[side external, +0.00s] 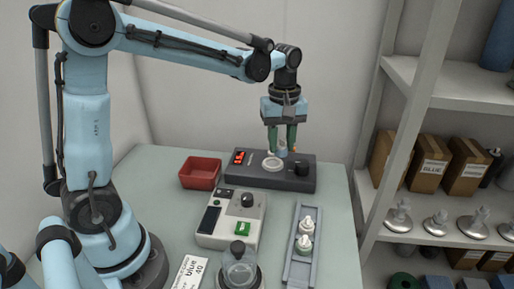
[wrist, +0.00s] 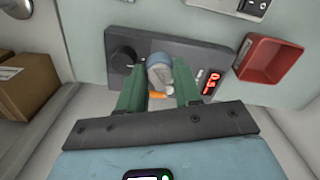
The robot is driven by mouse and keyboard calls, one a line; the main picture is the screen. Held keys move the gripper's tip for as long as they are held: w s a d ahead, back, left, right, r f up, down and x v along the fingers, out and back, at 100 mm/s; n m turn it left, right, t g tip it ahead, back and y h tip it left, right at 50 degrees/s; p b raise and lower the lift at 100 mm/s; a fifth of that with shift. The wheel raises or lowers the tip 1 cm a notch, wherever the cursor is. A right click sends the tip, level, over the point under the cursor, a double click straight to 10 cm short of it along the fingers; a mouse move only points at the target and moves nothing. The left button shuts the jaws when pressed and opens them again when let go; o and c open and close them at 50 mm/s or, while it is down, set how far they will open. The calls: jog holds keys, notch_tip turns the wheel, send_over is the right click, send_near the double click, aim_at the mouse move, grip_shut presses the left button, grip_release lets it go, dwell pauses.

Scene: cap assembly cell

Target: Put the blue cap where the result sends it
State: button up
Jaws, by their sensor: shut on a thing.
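My gripper (side external: 281,142) points down over the dark box (side external: 232,180) with its two green fingers shut on the blue cap (side external: 281,152). In the wrist view the cap (wrist: 159,72) is a pale grey-blue rounded piece between the fingers (wrist: 158,90), with a small orange part below it. I cannot tell whether the cap touches the box. The box has a pale round seat (side external: 272,163), a black knob (side external: 302,165) and a lit red display (side external: 239,157). The display also shows in the wrist view (wrist: 209,82), but its digits are hard to read.
A red bin (side external: 200,172) stands left of the box and looks empty. A pale device (side external: 215,241) with a green part stands in front. A grey rack (side external: 290,274) holds two white-topped pieces.

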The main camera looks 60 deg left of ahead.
jog(key=s+d+r, duration=0.2)
jog(key=d+r, duration=0.1)
jog(key=d, duration=0.2)
jog(key=s+a+f+n, duration=0.3)
jog(key=s+a+n, duration=0.6)
jog(key=s+n, duration=0.25)
send_near(200, 169)
jog(key=d, duration=0.1)
jog(key=s+d+f, duration=0.1)
jog(key=d+f, duration=0.1)
jog(key=d, duration=0.1)
jog(key=shift+s, duration=0.15)
jog(key=shift+m, duration=0.25)
jog(key=shift+f, duration=2.1)
jog(key=shift+f, duration=0.3)
jog(key=o, duration=0.4)
